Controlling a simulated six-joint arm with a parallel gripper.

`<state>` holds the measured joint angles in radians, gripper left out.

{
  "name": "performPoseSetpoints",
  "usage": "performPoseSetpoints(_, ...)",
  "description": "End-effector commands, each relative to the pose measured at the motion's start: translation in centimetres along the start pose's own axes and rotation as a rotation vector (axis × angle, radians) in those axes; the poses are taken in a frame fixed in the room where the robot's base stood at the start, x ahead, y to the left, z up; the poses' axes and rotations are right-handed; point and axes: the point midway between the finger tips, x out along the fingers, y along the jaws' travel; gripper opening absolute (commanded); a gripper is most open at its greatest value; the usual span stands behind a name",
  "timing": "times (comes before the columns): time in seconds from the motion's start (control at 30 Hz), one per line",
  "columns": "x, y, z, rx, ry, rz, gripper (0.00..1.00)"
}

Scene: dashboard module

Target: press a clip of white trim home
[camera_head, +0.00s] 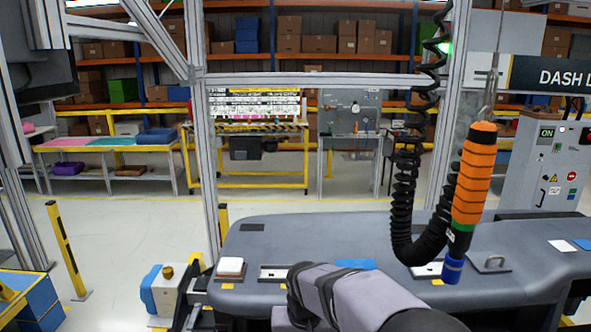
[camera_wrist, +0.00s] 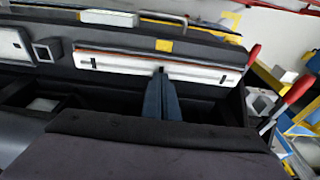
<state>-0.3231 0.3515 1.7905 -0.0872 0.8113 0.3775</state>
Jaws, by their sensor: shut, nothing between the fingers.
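A long white trim strip (camera_wrist: 190,72) lies across the dark dashboard module in the wrist view. It has a dark clip mark near each end, at the left (camera_wrist: 92,63) and the right (camera_wrist: 222,80). My gripper (camera_wrist: 160,72) is shut and empty. Its fingertips reach the lower edge of the strip, between the two marks; I cannot tell whether they touch it. In the head view my arm hides the gripper. White pieces show on either side of the arm, at the left (camera_head: 273,273) and right (camera_head: 428,270); they may be the strip's ends.
The grey dashboard (camera_head: 300,236) fills the lower right. A black coiled hose with an orange tool (camera_head: 472,175) hangs over its right side. Red-handled clamps (camera_wrist: 299,89) stand at the right in the wrist view. A white pad (camera_head: 230,267) lies at the dashboard's left.

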Motion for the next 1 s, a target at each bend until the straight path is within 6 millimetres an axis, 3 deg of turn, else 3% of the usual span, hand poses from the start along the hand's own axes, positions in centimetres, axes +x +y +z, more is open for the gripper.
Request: performPoseSetpoints(1.0,1.3,0.0,0.3,0.0,-0.001,0.0,0.0)
